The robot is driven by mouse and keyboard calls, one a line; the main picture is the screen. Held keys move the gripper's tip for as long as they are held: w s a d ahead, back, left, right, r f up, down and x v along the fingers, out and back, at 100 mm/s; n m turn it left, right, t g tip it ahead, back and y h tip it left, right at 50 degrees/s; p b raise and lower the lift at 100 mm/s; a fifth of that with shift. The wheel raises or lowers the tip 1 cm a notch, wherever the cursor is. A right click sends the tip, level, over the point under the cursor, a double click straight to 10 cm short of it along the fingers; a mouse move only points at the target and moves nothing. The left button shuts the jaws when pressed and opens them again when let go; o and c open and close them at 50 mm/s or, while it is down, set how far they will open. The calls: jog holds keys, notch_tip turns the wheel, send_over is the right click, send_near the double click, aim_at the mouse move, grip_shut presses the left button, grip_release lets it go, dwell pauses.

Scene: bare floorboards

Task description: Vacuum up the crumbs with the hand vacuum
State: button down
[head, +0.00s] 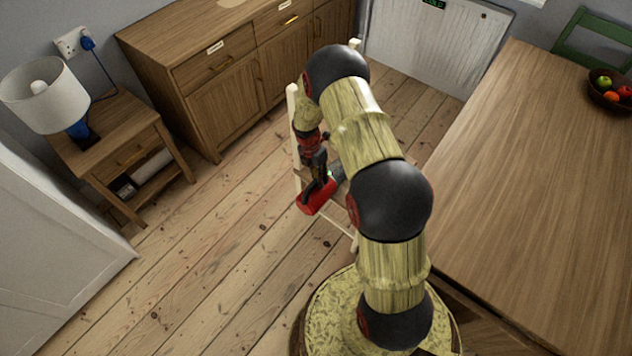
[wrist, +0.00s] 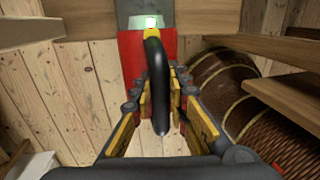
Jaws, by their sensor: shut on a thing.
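The hand vacuum (head: 313,198) has a red body and a grey front part beside my arm in the head view. In the wrist view the red hand vacuum (wrist: 131,60) has a black loop handle that runs down between the yellow-padded fingers. My gripper (head: 318,160) is shut on this handle; it also shows in the wrist view (wrist: 161,115). The vacuum is at a pale wooden chair (head: 291,100), partly hidden by my arm; I cannot tell whether it touches the seat. No crumbs can be made out in either view.
A wooden table (head: 545,190) fills the right, with a fruit bowl (head: 610,92) at its far end. A sideboard (head: 235,90) stands at the back. A side table (head: 115,135) with a lamp (head: 45,95) is at left. The floor (head: 200,265) at lower left is clear.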

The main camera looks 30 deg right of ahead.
jog(key=shift+w+d, duration=0.4)
jog(key=shift+d, duration=0.6)
jog(key=shift+w+d, duration=0.45)
jog(key=shift+d, duration=0.55)
jog(key=shift+w+d, duration=0.4)
jog(key=shift+d, duration=0.6)
notch_tip(320, 180, up, 6)
jog(key=p, duration=0.4)
jog(key=shift+r, duration=0.1)
